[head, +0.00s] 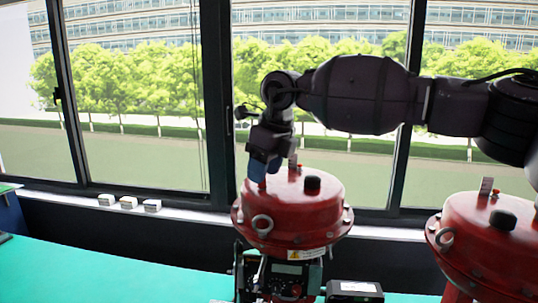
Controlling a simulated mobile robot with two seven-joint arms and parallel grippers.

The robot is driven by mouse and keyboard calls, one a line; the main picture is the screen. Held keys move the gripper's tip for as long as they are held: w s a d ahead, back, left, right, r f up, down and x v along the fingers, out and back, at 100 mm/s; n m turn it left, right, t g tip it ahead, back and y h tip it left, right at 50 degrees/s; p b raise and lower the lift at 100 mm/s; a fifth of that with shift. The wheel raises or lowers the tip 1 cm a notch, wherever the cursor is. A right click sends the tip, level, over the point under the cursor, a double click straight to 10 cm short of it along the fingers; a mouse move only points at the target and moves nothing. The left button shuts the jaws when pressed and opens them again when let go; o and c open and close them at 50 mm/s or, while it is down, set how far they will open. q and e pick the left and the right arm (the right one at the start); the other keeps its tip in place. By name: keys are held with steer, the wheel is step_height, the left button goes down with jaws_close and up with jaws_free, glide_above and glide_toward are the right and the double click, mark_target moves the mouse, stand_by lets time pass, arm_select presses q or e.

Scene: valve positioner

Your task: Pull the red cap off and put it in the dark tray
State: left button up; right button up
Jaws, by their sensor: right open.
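My right gripper (260,172) reaches down from the upper right to the top of the left red valve actuator (298,208). Its jaws are open, with a blue part at the fingers. A small orange-red piece shows right at the fingertips, and another small red piece (299,168) stands on the actuator top just right of the gripper. I cannot tell which is the red cap. The gripper hides part of the actuator top. I cannot make out the dark tray for certain; a dark object (5,237) is cut off at the left edge. My left gripper is not in view.
A black knob (312,183) and a lifting eye (262,226) are on the actuator. A positioner with a display (290,270) sits below, beside a black box (355,290). A second red actuator (490,240) stands at right. The green table (110,270) is clear at left.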

steer(key=shift+x, duration=0.85)
jaws_close()
